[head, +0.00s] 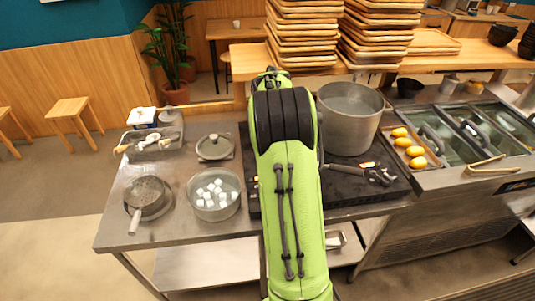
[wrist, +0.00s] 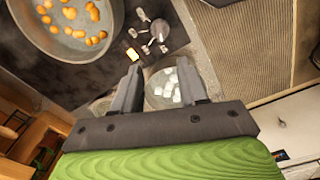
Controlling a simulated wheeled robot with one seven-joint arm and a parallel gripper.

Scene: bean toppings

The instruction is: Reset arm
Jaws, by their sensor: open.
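My green arm (head: 290,190) reaches up the middle of the head view, over the steel counter and the dark stove. Its far end is mostly hidden behind the arm's own dark joint there. In the wrist view my gripper (wrist: 158,72) is open, its two dark fingers well apart. Nothing is held between them. A bowl with white cubes (wrist: 172,87) shows beyond and between the fingers. This steel bowl (head: 233,207) sits left of my arm in the head view.
A large pot (head: 350,140) stands right of my arm; the wrist view shows orange pieces inside it (wrist: 72,47). A small pan (head: 148,198), a lidded pot (head: 214,148) and a tray of yellow items (head: 415,150) are nearby. Tray stacks (head: 300,35) stand behind.

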